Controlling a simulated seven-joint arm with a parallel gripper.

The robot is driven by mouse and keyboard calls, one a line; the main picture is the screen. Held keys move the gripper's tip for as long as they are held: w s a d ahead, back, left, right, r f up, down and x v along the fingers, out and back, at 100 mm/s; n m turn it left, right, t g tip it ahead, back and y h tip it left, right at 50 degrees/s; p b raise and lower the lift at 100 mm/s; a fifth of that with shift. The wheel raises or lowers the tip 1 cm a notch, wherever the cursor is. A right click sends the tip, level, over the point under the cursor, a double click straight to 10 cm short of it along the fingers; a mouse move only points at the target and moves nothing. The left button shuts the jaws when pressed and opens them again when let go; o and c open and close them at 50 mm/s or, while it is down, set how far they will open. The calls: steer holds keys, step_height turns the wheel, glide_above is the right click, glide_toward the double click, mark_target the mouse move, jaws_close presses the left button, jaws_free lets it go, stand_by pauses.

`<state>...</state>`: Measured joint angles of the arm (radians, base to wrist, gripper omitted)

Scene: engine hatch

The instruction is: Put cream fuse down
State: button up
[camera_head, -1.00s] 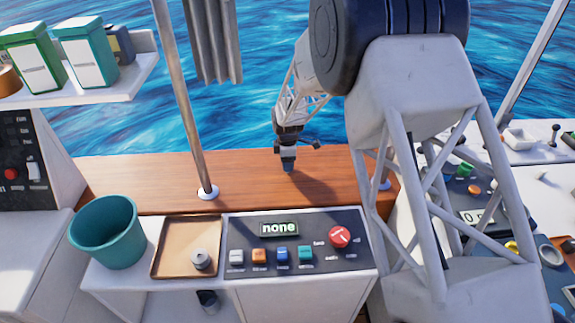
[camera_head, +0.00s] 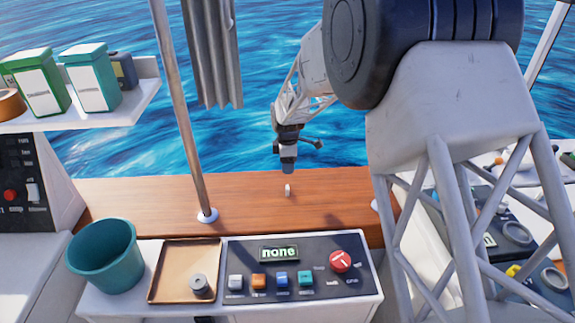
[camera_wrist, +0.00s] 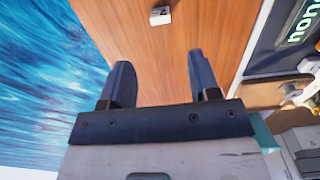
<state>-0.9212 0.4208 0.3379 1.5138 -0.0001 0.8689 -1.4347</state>
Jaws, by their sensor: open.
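The cream fuse (camera_head: 288,190) is a small pale piece on the brown wooden ledge, right of the metal pole's foot. It also shows in the wrist view (camera_wrist: 160,15), lying on the wood near the top edge. My gripper (camera_head: 288,168) is just above and behind it, apart from it. In the wrist view my gripper's two dark fingers (camera_wrist: 160,82) are spread wide with nothing between them.
The wooden ledge (camera_head: 250,205) has free room around the fuse, with water behind it. A metal pole (camera_head: 185,110) rises at its left. In front are a tan tray (camera_head: 173,258) holding a grey knob-like piece, a teal bucket (camera_head: 103,262) and a button panel (camera_head: 330,285) reading "none".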

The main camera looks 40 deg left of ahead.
stand_by(0.8)
steer(key=w+d+r+m, duration=0.3)
steer(key=d+r, duration=0.4)
steer(key=d, duration=0.4)
steer(key=w+d+r+m, duration=0.25)
steer(key=d+r, duration=0.35)
steer(key=d, duration=0.4)
steer(key=s+d+r+m, duration=0.1)
steer(key=d+r+m, duration=0.15)
steer(key=d, duration=0.45)
steer(key=s+d+r+m+t, duration=0.1)
steer(key=d+r+m, duration=0.1)
steer(key=d+r, duration=0.35)
steer(key=s+d+r+m, duration=0.2)
steer(key=d+m, duration=0.1)
steer(key=d, duration=0.6)
steer(key=s+d+r+m+t, duration=0.15)
steer(key=s+d+m, duration=0.35)
steer(key=d, duration=0.5)
steer(key=s+d+r+m+g, duration=0.1)
steer(key=s+d+r+m, duration=0.1)
steer(key=s+d, duration=0.65)
steer(key=s+d+f+m+t, duration=0.1)
steer(key=s+d+f+m, duration=0.1)
steer(key=s+d+m, duration=0.5)
steer(key=s+d, duration=0.5)
steer(key=s, duration=0.1)
steer(key=shift+s+f, duration=0.35)
steer(key=shift+s, duration=0.05)
steer(key=shift+d, duration=0.1)
